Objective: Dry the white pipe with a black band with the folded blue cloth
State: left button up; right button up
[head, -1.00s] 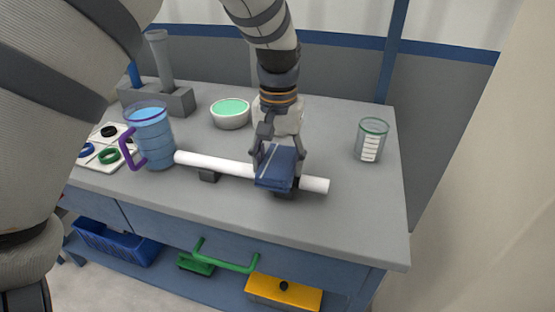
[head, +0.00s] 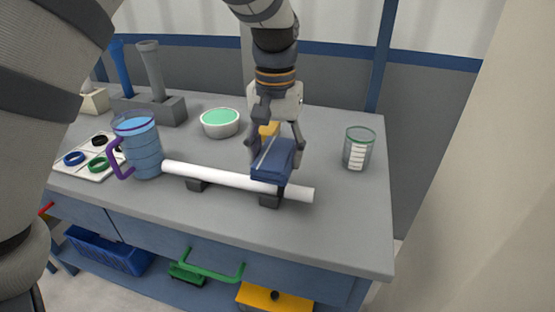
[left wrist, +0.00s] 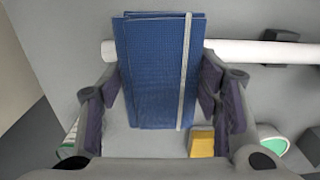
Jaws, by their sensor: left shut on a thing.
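The white pipe (head: 220,176) lies across two black supports near the front of the bench; it also shows in the left wrist view (left wrist: 255,52). I see no black band on its visible parts. My left gripper (head: 275,148) is shut on the folded blue cloth (head: 271,165), above the pipe's right part. In the left wrist view the cloth (left wrist: 150,75), with a pale strap, sits between the fingers and hides a stretch of pipe. I cannot tell whether the cloth touches the pipe. My right gripper is not in view.
A blue pitcher (head: 143,150) stands at the pipe's left end. Behind are a bowl with green contents (head: 220,122) and a yellow block (head: 269,130). A clear beaker (head: 358,150) stands right. A tray with coloured rings (head: 88,160) lies left. The right front bench is clear.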

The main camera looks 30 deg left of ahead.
pick_arm(q)
jog(key=shift+r, duration=1.55)
